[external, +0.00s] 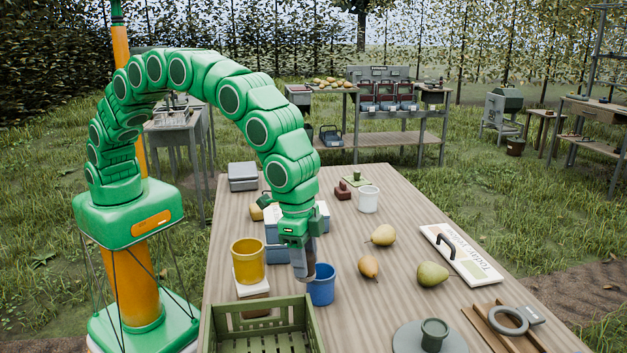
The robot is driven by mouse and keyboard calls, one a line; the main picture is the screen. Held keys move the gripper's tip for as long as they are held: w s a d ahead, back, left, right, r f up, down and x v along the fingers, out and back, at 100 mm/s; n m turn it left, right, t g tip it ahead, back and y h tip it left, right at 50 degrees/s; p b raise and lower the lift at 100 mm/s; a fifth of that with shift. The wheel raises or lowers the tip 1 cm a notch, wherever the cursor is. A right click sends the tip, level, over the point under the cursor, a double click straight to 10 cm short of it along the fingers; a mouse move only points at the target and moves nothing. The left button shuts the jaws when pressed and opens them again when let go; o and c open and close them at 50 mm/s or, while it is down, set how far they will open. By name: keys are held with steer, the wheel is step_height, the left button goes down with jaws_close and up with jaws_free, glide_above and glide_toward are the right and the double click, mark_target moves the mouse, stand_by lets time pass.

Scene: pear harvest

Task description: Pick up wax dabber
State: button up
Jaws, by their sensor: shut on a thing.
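My gripper (297,240) points down over the table's left part, just above and left of the blue cup (321,287). It is shut on a dark grey, roughly cylindrical thing (302,264) with a brownish side, which looks like the wax dabber. The lower end of this thing is beside or in front of the blue cup's rim; I cannot tell whether it touches the cup. The fingertips are small and partly merge with the held thing.
A yellow cup (248,262) stands left of the gripper, and a green crate (262,304) is at the front. The wooden table (420,220) has free room at centre right.

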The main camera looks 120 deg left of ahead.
steer(key=shift+s+r, duration=0.35)
steer(key=shift+s, duration=0.45)
steer(key=shift+s+r, duration=0.35)
steer(key=shift+s, duration=0.45)
steer(key=shift+s+r, duration=0.35)
steer(key=shift+s, duration=0.45)
